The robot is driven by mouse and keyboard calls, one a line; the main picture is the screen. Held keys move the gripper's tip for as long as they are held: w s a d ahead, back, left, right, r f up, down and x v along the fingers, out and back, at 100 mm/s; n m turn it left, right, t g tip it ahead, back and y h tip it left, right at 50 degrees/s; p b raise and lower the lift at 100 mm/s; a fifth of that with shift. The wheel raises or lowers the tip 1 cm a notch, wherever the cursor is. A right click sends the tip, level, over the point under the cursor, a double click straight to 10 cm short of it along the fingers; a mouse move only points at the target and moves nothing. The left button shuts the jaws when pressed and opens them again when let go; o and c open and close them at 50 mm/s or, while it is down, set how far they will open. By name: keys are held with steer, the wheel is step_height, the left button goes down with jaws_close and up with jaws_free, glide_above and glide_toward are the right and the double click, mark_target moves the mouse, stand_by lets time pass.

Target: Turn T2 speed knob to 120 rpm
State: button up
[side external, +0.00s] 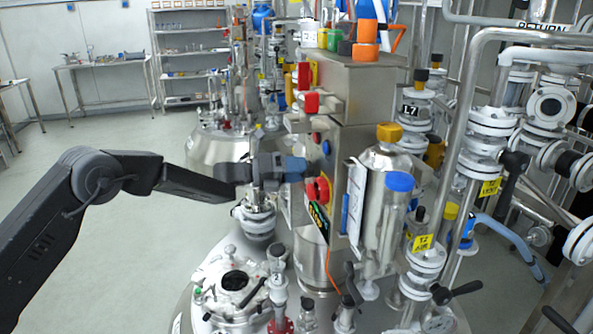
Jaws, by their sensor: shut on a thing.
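My gripper (298,167) comes in from the left and meets the face of the steel control box (349,145) at the middle of the picture. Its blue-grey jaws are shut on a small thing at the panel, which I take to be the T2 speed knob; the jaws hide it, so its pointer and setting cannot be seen. Just below the jaws is a red knob or stop button (318,190) on the panel.
Blue buttons (326,148) and a red switch (311,102) sit above the jaws. A steel vessel lid (214,280) with ports lies below. A blue-capped cylinder (390,225) and valve pipes (480,150) crowd the right. Open floor (130,215) lies left.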

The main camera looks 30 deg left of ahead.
steer(key=shift+s+d+m+t+y, duration=0.1)
steer(key=shift+m+t+y, duration=0.45)
steer(key=shift+m, duration=4.9)
steer(key=shift+s+d+m+t+y, duration=0.1)
steer(key=shift+m+t+y, duration=0.4)
steer(key=shift+m, duration=4.9)
steer(key=shift+s+d+m+t+y, duration=0.1)
steer(key=shift+m+t+y, duration=0.45)
steer(key=shift+m, duration=4.9)
